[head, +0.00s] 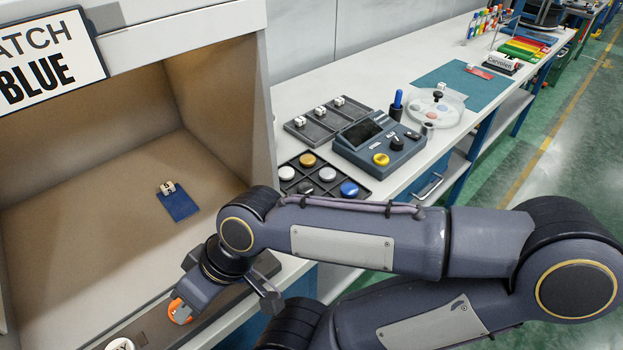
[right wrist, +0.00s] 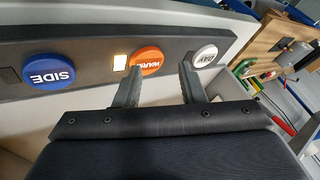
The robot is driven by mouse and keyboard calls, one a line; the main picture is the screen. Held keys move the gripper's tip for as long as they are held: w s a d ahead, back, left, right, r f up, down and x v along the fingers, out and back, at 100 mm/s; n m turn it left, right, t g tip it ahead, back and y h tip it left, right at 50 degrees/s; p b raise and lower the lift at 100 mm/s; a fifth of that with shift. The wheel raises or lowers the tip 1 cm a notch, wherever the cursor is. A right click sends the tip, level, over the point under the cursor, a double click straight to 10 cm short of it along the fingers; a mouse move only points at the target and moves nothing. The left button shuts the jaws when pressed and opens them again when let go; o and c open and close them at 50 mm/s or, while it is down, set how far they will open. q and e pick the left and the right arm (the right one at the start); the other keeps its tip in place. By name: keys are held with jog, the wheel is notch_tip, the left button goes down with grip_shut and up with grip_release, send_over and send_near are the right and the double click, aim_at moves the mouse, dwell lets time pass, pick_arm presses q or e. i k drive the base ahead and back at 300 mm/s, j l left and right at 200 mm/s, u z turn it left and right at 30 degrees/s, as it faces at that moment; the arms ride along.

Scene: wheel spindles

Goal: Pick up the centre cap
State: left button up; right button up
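A black tray (head: 282,199) on the bench holds several round caps, among them a gold cap (head: 308,160), a grey cap (head: 327,174) and a blue cap (head: 349,189). I cannot tell which one is the centre cap. My right gripper (head: 226,304) is away from the tray, at the front panel of the viewing booth. In the right wrist view its two fingers (right wrist: 160,70) stand apart with nothing between them. They are close to the orange button (right wrist: 146,58), which they partly hide in the head view. My left gripper is not in view.
The booth panel (right wrist: 88,66) also carries a blue SIDE button (right wrist: 48,71), a white button (right wrist: 204,56) and a lit square (right wrist: 120,62). A blue card (head: 179,206) lies in the booth. A control box (head: 381,148) stands behind the tray.

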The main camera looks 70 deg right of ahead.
aim_at(349, 191)
jog(key=z, duration=2.75)
jog(key=i+l, duration=0.15)
jog(key=l, duration=0.2)
jog(key=i+l+u, duration=0.1)
jog(key=i+l, duration=0.25)
jog(key=l, duration=0.35)
jog(key=i+l+u, duration=0.1)
jog(key=l, duration=0.2)
jog(key=i+l+u, duration=0.1)
jog(key=u, duration=2)
